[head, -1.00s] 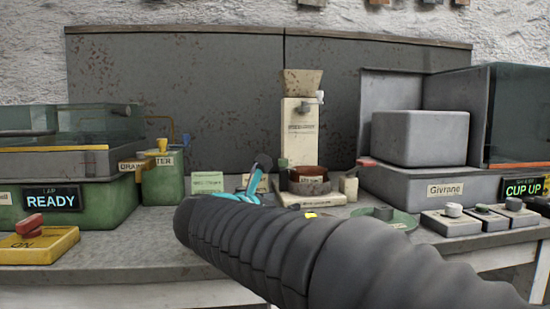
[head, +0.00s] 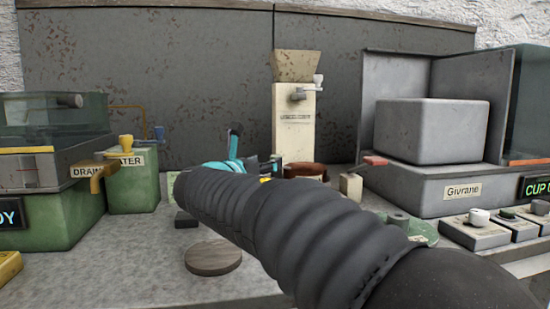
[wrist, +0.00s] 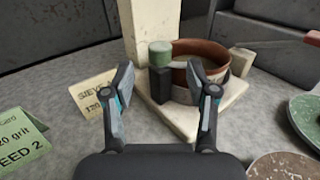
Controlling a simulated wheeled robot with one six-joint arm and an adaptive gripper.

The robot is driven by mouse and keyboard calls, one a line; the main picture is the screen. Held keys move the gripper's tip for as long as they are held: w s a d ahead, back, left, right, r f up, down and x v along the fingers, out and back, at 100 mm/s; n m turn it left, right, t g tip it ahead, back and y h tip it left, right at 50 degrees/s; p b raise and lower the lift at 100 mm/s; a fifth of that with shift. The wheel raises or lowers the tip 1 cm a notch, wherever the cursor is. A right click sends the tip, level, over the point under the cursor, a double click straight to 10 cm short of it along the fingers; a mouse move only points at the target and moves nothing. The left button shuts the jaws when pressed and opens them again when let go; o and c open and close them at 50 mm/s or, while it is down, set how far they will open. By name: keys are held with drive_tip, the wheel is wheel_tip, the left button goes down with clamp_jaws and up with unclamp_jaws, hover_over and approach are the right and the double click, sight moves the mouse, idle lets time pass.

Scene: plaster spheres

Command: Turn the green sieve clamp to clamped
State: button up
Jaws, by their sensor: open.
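The green sieve clamp is a green knob (wrist: 160,52) on a dark upright post (wrist: 160,84), beside a brown sieve ring (wrist: 205,50) in the wrist view. The sieve sits on a pale stand base (wrist: 186,122). My gripper (wrist: 160,76) is open and empty, one finger on each side of the post in the picture; whether the post lies between the fingers in depth I cannot tell. In the head view the sieve ring (head: 305,170) shows past my arm, and the clamp is hidden or too small to make out.
A pale column with a hopper (head: 295,110) rises behind the sieve. A label card (wrist: 93,94) and a green card (wrist: 18,136) stand left in the wrist view. A green dish (wrist: 306,118) lies right. A grey boxed machine (head: 432,130) stands right in the head view.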

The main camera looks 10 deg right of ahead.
drive_tip(key=x, duration=0.7)
clamp_jaws()
